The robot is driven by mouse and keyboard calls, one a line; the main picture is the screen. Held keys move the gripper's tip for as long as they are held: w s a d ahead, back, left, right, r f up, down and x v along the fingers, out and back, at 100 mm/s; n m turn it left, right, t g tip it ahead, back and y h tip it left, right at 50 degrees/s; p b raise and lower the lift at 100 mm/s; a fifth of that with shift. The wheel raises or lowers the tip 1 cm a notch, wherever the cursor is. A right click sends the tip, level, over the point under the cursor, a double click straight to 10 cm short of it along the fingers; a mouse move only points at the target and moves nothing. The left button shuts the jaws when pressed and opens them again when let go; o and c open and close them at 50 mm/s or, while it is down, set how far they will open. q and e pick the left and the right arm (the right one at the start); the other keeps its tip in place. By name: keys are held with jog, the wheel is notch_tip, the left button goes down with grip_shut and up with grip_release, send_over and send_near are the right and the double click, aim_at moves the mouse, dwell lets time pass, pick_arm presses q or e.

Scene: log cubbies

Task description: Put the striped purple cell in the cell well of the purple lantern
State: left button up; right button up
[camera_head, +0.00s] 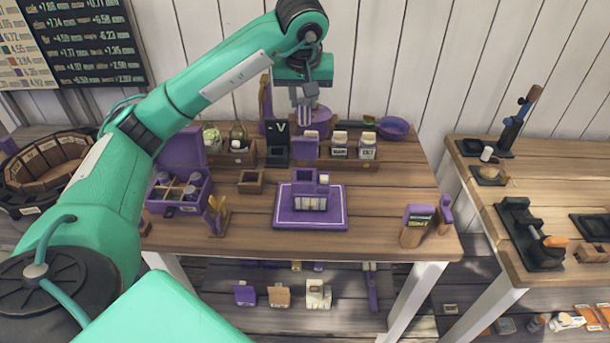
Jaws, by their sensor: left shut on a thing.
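My left gripper (304,97) reaches down from the top centre and is shut on a small white and purple striped piece, the striped purple cell (304,115). It holds the cell upright above the back of the table. A purple boxy object, seemingly the purple lantern (310,201), stands on a purple mat (288,219) in front of and below the gripper. Its top has raised blocks and its front has a pale, lined panel. The inside of its cell well cannot be made out. My right gripper is not in view.
A wooden rack (347,162) with jars, a black sign (277,143) and a purple bowl (394,128) stand along the back. An open purple case (180,185) is at left, small signs (417,224) at right. Bare wood (385,190) lies right of the mat.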

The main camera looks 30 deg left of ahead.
pick_arm(q)
notch_tip(320, 180, down, 14)
jog(key=p, duration=0.2)
jog(key=shift+f+p, duration=0.15)
jog(key=shift+p, duration=0.25)
jog(key=shift+f+p, duration=0.65)
jog(key=shift+f, duration=1.8)
jog(key=shift+f+b, duration=0.25)
jog(key=shift+b, duration=0.05)
jog(key=o, duration=1)
jog(key=shift+r, duration=0.1)
